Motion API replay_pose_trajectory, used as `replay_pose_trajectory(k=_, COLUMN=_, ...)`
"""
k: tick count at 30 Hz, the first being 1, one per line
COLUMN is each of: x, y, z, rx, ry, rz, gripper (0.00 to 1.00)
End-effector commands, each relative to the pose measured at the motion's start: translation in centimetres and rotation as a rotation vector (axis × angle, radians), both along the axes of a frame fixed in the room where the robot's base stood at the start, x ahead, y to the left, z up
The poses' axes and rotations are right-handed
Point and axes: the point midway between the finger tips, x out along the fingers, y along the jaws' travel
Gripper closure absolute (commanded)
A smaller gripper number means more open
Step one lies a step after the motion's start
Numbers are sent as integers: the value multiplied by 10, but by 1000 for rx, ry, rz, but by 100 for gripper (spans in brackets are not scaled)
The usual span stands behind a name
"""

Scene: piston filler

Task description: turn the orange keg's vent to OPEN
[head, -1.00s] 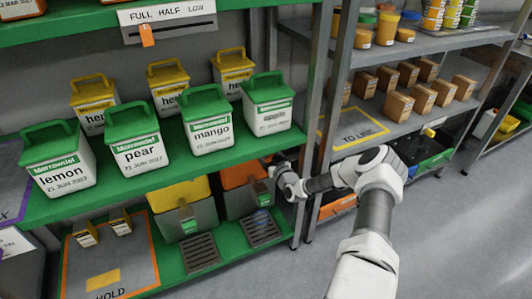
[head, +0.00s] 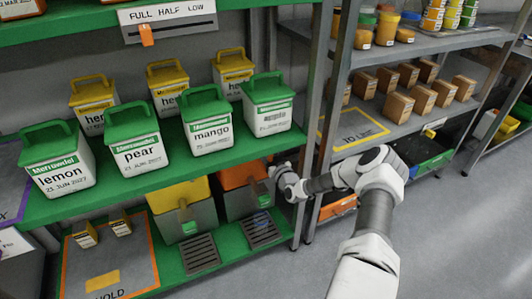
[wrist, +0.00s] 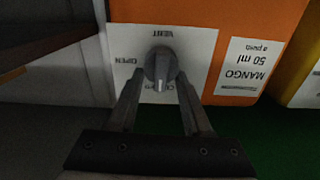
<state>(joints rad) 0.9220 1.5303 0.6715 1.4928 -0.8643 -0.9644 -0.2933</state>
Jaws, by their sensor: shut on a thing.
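The orange keg (head: 240,176) stands on the lower green shelf, right of the yellow keg, with a grey lower body. In the wrist view its orange front (wrist: 275,18) carries a white vent plate (wrist: 200,48) with upside-down lettering. The round grey vent knob (wrist: 160,66) has its ridge upright in the picture, its lower end over the partly hidden lower label, which seems to read CLOSED. OPEN is at the knob's left. My gripper (wrist: 160,88) has a finger on each side of the knob and is shut on it. In the head view my gripper (head: 272,172) is at the keg's right side.
A MANGO 50 ml label (wrist: 243,67) is beside the vent plate. The yellow keg (head: 180,195) stands close on the left. A shelf post (head: 312,130) rises close to my wrist. Dark drip grates (head: 262,230) lie in front; the floor at right is clear.

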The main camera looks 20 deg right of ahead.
Motion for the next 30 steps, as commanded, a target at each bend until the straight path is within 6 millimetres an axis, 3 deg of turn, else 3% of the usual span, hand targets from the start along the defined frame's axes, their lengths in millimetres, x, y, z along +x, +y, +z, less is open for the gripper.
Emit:
replay_pose_trajectory(k=8, x=0, y=-2, z=-4, rx=167, ry=5, rz=1, gripper=100)
replay_pose_trajectory(k=30, x=0, y=-11, z=-6, rx=868, ry=31, rz=-1, gripper=100)
